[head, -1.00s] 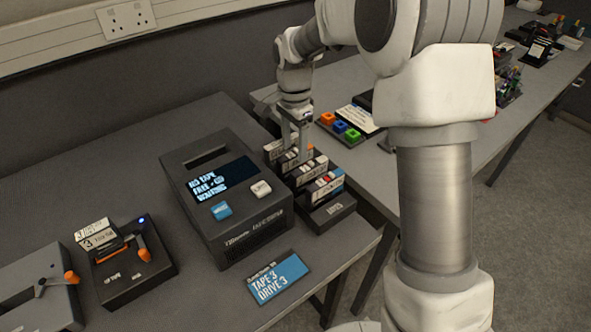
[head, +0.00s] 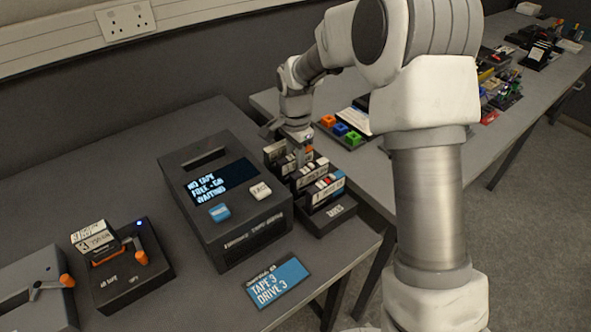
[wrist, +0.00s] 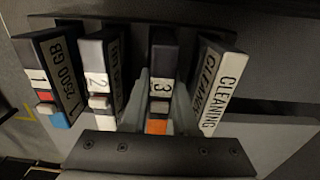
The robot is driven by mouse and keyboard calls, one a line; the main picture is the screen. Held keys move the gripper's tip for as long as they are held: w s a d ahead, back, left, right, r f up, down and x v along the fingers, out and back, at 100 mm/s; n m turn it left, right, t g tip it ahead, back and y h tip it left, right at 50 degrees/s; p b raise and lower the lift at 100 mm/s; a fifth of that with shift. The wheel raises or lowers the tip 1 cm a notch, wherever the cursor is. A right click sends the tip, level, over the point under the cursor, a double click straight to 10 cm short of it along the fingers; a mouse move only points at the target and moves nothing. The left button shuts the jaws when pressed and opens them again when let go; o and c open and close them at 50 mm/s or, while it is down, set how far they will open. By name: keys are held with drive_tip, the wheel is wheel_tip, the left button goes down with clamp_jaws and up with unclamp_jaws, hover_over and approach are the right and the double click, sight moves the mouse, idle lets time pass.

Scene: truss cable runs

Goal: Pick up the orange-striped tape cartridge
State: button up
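The orange-striped tape cartridge (wrist: 160,90), marked 3, stands upright in a dark rack (wrist: 160,152) between cartridge 2 (wrist: 97,85) and the cleaning cartridge (wrist: 222,90). Its orange stripe is at the lower end of its label edge in the wrist view. My gripper (wrist: 163,105) has one pale finger on each side of it, very near its faces. I cannot tell whether they press on it. In the head view my gripper (head: 297,152) is down among the cartridges, and its fingertips are largely hidden.
Cartridge 1 (wrist: 50,85), with red and blue marks, stands at the rack's left end in the wrist view. A tape drive (head: 225,200) stands just left of the rack in the head view.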

clamp_jaws()
drive_tip(key=shift+r, duration=0.1)
